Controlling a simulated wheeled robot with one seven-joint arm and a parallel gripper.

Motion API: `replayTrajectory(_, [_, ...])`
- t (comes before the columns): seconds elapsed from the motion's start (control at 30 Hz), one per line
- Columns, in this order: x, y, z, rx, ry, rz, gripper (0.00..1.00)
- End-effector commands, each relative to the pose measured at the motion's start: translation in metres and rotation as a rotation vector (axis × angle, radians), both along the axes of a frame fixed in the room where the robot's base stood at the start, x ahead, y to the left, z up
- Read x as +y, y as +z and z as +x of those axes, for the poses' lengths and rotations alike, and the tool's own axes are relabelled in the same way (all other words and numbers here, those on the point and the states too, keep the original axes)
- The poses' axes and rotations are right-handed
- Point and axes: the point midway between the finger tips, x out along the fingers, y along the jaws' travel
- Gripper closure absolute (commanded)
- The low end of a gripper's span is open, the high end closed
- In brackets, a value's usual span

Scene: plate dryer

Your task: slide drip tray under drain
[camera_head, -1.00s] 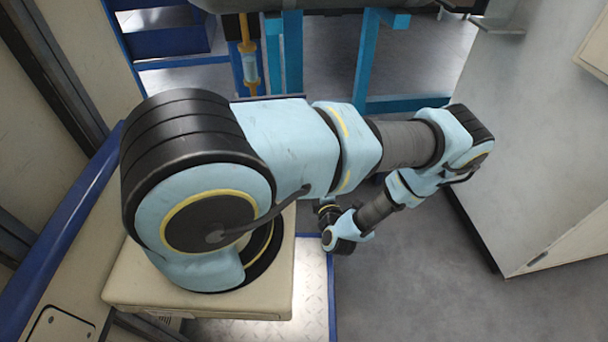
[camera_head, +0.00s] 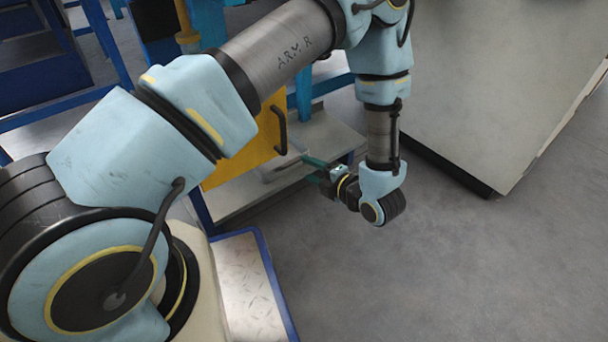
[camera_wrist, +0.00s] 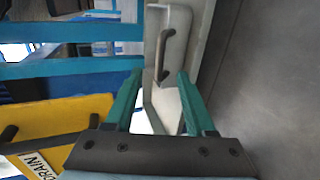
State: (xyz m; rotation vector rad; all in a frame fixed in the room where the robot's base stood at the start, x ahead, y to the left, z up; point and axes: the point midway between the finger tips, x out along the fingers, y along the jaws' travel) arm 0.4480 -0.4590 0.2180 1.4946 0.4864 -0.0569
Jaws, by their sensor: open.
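A pale grey tray-like piece with a dark bar handle, which looks like the drip tray (camera_wrist: 177,52), shows in the wrist view just beyond and between my fingertips. My gripper (camera_wrist: 161,76) is open, with its two green fingers apart and nothing held. In the head view my gripper (camera_head: 308,162) is low, close to the yellow drain box (camera_head: 228,168) and the grey surface beside it. The yellow box has dark handles and a label (camera_wrist: 40,163) reading "DRAIN". My arm hides part of it in the head view.
Blue frame legs (camera_head: 303,93) stand behind the yellow box. A large grey cabinet (camera_head: 490,90) stands to the right. A blue-edged tread plate (camera_head: 250,285) lies in front. The floor (camera_head: 420,265) right of my gripper is clear.

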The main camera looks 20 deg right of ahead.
Motion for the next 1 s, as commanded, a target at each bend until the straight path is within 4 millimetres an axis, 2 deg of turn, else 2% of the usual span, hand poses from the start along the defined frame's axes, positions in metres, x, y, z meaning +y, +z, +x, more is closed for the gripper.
replayTrajectory(0.5, [0.018,-0.024,0.060,-0.001,0.004,-0.001,0.45])
replayTrajectory(0.7, [0.020,-0.027,0.070,-0.001,0.002,-0.001,0.45])
replayTrajectory(1.0, [0.021,-0.027,0.071,-0.002,0.002,-0.001,0.45])
